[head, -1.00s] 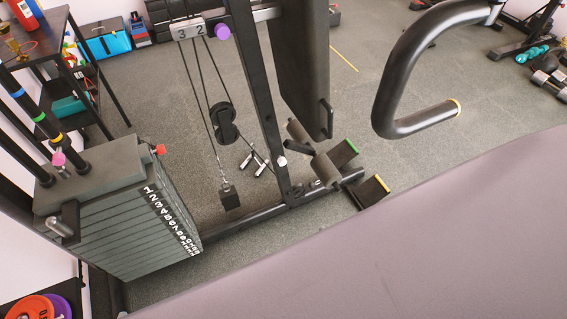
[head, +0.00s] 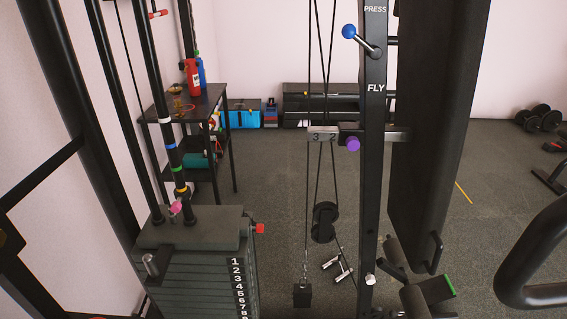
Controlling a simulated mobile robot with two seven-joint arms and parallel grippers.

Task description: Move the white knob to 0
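The white knob (head: 370,279) is small and sits low on the black upright post (head: 371,180) of the weight machine. Markings near the post's foot are cut by the bottom edge, and I cannot read a 0 by the knob. A plate marked 3 and 2 (head: 323,134) is on the crossbar, with a purple knob (head: 353,144) beside it. A blue knob (head: 349,31) on a lever is near the PRESS and FLY labels. Neither of my grippers is in view.
The numbered weight stack (head: 199,270) with a red knob (head: 259,228) and pink knob (head: 176,207) stands left. Cables and a pulley (head: 324,222) hang before the post. A black padded back (head: 425,130) and curved handle (head: 535,260) are right. Open floor (head: 275,180) lies behind.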

